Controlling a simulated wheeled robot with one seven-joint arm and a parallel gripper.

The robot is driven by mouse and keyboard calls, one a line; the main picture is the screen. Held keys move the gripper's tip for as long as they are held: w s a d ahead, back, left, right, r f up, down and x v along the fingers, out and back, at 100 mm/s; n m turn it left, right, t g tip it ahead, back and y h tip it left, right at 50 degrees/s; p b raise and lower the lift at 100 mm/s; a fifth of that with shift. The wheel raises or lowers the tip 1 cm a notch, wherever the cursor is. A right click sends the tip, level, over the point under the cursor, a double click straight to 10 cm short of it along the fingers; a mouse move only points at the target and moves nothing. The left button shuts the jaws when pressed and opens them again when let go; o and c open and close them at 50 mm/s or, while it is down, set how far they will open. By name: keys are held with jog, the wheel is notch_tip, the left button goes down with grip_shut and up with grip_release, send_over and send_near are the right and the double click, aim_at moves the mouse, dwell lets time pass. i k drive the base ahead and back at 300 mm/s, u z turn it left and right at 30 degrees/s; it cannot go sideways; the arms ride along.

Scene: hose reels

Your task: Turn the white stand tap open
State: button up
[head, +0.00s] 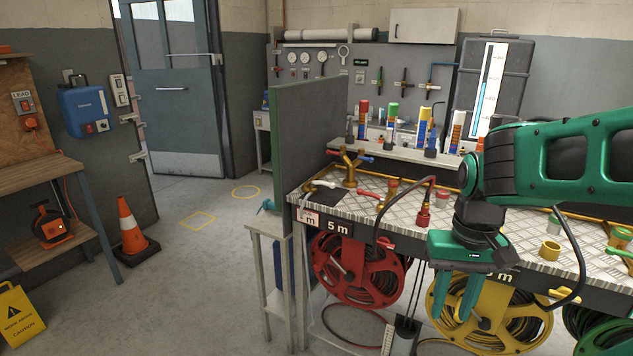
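A brass tap stand (350,168) rises from the back left corner of the metal-topped bench. It carries several lever handles. The white lever (318,185) sticks out to the left, low on the stand, over the bench corner. A red lever (333,153) and a blue lever (366,158) sit higher up. My green gripper (456,312) hangs pointing down at the bench's front edge, before the yellow reel, well to the right of the white lever and nearer to me. Its two fingers look apart, with nothing seen between them.
The chequer-plate bench (400,212) holds brass pipes, coloured fittings and a red-ended dark hose (422,216). A red hose reel (357,268) and a yellow reel (490,310) hang below. A tall grey panel (318,140) stands left of the bench. Open floor lies farther left, with an orange cone (131,225).

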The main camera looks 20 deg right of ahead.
aim_at(314, 183)
jog(key=u, duration=0.05)
jog(key=i, duration=1)
jog(key=z, duration=0.05)
